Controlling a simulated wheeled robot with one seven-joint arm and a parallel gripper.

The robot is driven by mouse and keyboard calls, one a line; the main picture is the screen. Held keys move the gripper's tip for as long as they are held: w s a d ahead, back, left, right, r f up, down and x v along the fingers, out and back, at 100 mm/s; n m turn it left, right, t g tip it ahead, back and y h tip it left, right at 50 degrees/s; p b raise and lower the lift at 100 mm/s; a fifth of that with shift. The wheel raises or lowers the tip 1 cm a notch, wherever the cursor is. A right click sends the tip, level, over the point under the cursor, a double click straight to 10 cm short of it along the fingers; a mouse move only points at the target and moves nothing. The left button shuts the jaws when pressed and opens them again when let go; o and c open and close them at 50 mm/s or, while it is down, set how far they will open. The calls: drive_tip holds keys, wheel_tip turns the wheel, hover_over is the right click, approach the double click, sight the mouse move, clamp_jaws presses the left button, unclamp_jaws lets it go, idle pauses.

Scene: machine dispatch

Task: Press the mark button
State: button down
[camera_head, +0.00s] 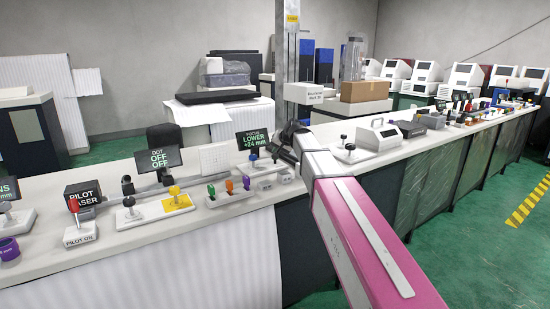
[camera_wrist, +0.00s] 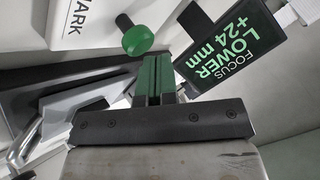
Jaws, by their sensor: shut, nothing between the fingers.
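In the wrist view, the mark button is a round green knob (camera_wrist: 138,40) on a short black stem. It sticks out from a white box (camera_wrist: 80,22) with the lettering "ARK", cut off by the frame edge. My gripper (camera_wrist: 154,66) is shut and empty, its two green-faced fingers side by side. The fingertips are just below the knob in the picture; I cannot tell whether they touch it. In the head view my gripper (camera_head: 283,146) is over the bench, and I cannot make out the knob there.
A black display (camera_head: 253,139) reading "FOCUS LOWER +24 mm" is close by; it also shows in the wrist view (camera_wrist: 228,42). Left along the bench (camera_head: 110,246) are coloured levers (camera_head: 229,185), a yellow-plated switch (camera_head: 177,199) and the pilot laser lever (camera_head: 77,222). Green floor lies right.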

drive_tip(key=shift+f, duration=0.5)
idle(0.5)
drive_tip(key=shift+r, duration=0.95)
drive_tip(key=shift+r, duration=0.1)
drive_tip(key=shift+r, duration=2.4)
